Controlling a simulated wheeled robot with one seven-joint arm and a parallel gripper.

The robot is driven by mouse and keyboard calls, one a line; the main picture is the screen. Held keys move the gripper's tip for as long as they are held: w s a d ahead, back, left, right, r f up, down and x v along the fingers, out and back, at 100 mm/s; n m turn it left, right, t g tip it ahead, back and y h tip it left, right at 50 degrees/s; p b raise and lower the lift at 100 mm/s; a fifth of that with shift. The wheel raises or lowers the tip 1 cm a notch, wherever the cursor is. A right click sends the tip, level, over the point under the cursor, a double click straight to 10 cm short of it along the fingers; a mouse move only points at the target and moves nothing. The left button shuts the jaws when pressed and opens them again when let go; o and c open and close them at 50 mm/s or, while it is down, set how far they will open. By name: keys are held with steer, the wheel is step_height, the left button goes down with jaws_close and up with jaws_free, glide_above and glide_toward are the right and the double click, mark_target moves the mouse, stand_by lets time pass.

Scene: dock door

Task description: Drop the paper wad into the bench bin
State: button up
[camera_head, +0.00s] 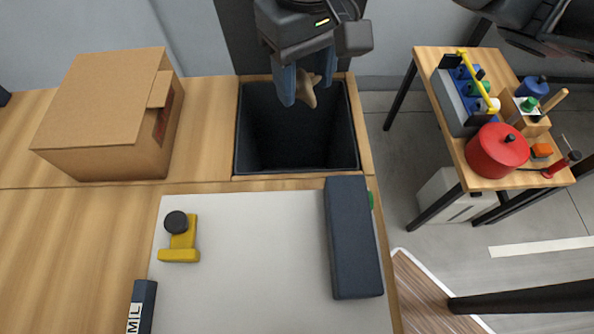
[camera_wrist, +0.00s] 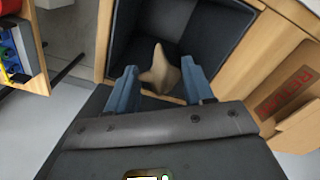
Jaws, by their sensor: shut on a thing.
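The paper wad (camera_head: 306,88) is a tan, crumpled, pointed piece. It also shows in the wrist view (camera_wrist: 160,72). My gripper (camera_head: 296,88) is shut on the wad, with its blue fingers on either side of it; they also show in the wrist view (camera_wrist: 160,85). The bench bin (camera_head: 297,169) is a dark, square, open-topped bin set into the wooden bench. My gripper and the wad are over the back part of its opening. Their exact height above the rim is hard to tell. The part of the bin floor I can see looks empty.
A cardboard box (camera_head: 95,105) stands left of the bin. In front lie a pale board (camera_head: 260,260), a dark block (camera_head: 352,240) and a yellow piece with a black knob (camera_head: 180,243). A side table (camera_head: 450,125) at right holds a red pot (camera_head: 496,152) and several small items.

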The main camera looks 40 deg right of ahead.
steer(key=o, duration=1.1)
steer(key=shift+r+p, duration=1)
steer(key=shift+r, duration=2.9)
